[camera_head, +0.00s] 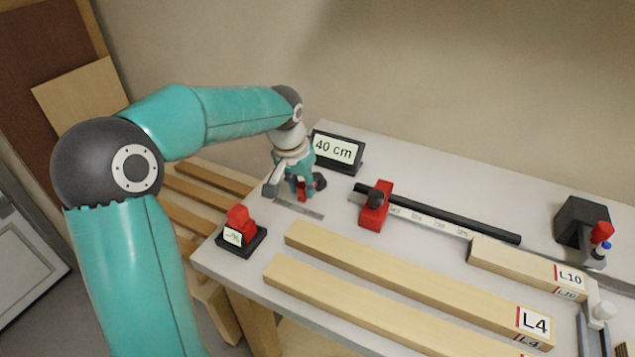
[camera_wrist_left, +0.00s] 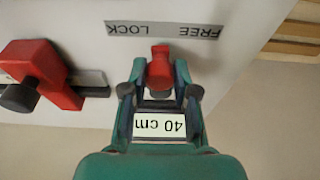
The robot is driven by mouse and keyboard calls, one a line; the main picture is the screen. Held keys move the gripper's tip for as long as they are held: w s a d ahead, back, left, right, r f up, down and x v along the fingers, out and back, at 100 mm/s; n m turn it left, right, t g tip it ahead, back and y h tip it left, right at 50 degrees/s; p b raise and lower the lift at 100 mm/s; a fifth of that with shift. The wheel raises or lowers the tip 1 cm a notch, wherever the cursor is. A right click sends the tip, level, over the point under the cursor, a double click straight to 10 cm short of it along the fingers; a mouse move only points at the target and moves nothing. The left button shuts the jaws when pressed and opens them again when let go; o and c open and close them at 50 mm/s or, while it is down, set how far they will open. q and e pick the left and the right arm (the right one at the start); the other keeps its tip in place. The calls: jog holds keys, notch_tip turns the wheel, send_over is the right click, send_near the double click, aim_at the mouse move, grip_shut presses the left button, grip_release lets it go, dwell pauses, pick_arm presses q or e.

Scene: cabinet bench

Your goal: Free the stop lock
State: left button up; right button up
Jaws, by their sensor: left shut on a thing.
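My left gripper (camera_head: 304,186) is shut on a red lever (camera_wrist_left: 160,68) on the bench top, behind a grey label plate (camera_head: 298,207). In the left wrist view the plate (camera_wrist_left: 163,30) reads LOCK and FREE, upside down. The lever's tip points between the two words there. My right gripper is not in view.
A display reading 40 cm (camera_head: 336,150) stands behind the gripper. A red device on a black base (camera_head: 241,232) stands at the bench's left corner. Long L4 boards (camera_head: 400,280) lie in front, and an L10 board (camera_head: 500,257) lies right. A black box (camera_head: 582,220) stands far right.

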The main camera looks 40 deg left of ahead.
pick_arm(q)
jog(key=shift+a, duration=0.1)
jog(key=shift+s+a, duration=0.2)
jog(key=shift+a, duration=0.7)
jog(key=shift+a+p, duration=0.1)
jog(key=shift+p, duration=0.2)
jog(key=shift+a+p, duration=0.35)
jog(key=shift+a, duration=0.6)
jog(key=shift+w+a, duration=0.2)
jog(key=shift+a, duration=0.15)
jog(key=o, duration=0.8)
jog(key=shift+c, duration=0.2)
